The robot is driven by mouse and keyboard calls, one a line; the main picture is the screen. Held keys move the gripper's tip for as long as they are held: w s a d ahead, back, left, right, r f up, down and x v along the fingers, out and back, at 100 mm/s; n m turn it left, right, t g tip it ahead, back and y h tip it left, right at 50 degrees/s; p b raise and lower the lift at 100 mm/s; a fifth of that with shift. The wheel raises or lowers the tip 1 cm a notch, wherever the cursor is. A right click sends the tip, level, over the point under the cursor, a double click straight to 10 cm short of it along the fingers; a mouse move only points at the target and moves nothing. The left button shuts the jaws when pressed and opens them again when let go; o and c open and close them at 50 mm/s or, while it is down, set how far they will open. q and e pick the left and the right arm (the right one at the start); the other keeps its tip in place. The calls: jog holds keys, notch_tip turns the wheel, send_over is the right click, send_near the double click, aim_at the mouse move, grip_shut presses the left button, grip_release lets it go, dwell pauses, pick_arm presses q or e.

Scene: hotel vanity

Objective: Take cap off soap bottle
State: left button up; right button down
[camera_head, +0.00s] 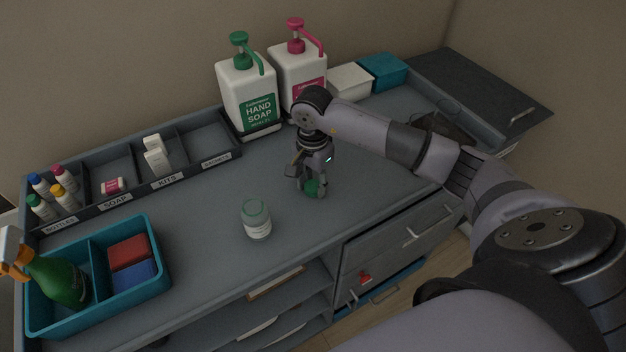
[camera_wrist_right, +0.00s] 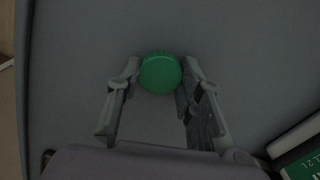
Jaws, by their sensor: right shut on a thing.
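My right gripper (camera_head: 311,185) points down over the middle of the counter. It is shut on a round green cap (camera_wrist_right: 160,73), with one finger on each side. In the head view the cap (camera_head: 313,189) is low, at or just above the counter; I cannot tell if it touches. A small pale jar-like soap bottle (camera_head: 257,224) with a green-tinted top and a label stands upright to the left of the gripper, apart from it. A large white hand soap pump bottle (camera_head: 248,92) with a green pump stands at the back. My left gripper is not in view.
A pink-topped pump bottle (camera_head: 297,75) stands behind my right arm. A compartment organizer (camera_head: 208,142) with small bottles runs along the back left. A teal caddy (camera_head: 100,310) holds a green spray bottle. The counter (camera_head: 200,215) around the jar is clear.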

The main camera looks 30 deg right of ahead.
jog(key=shift+f, duration=0.1)
jog(key=c, duration=1.6)
grip_release()
jog(key=o, duration=0.5)
